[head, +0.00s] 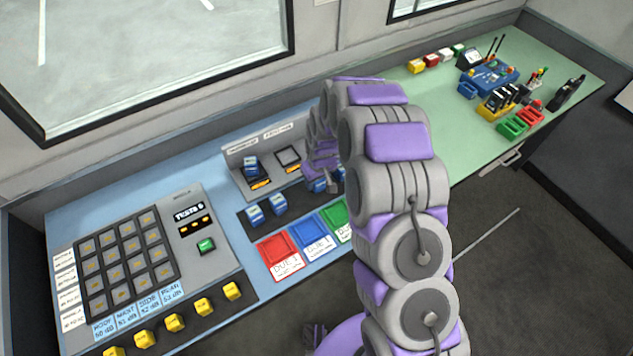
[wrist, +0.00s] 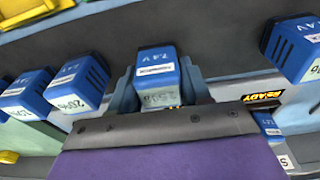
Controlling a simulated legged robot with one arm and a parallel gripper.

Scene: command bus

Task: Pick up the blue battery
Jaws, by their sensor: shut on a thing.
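My gripper (wrist: 158,82) is shut on a blue battery (wrist: 157,66) marked 7.4 V, with one finger on each side of it. In the head view my gripper (head: 322,172) is over the dark battery strip, right of the charger, partly hidden by my arm. Blue batteries show beside it there, but I cannot tell which is the held one. Two more blue batteries stand on the strip to the left, one (head: 254,215) and another (head: 279,204). A further blue battery (head: 251,166) sits in the charger's left slot. The wrist view also shows other blue batteries around the held one.
The grey charger (head: 236,157) stands at the back, its right slot (head: 288,156) empty. Red (head: 279,252) and blue (head: 311,235) trays and a green tray lie in front. A keypad panel (head: 121,258) is at left. Radios and coloured items stand on the green counter (head: 450,140).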

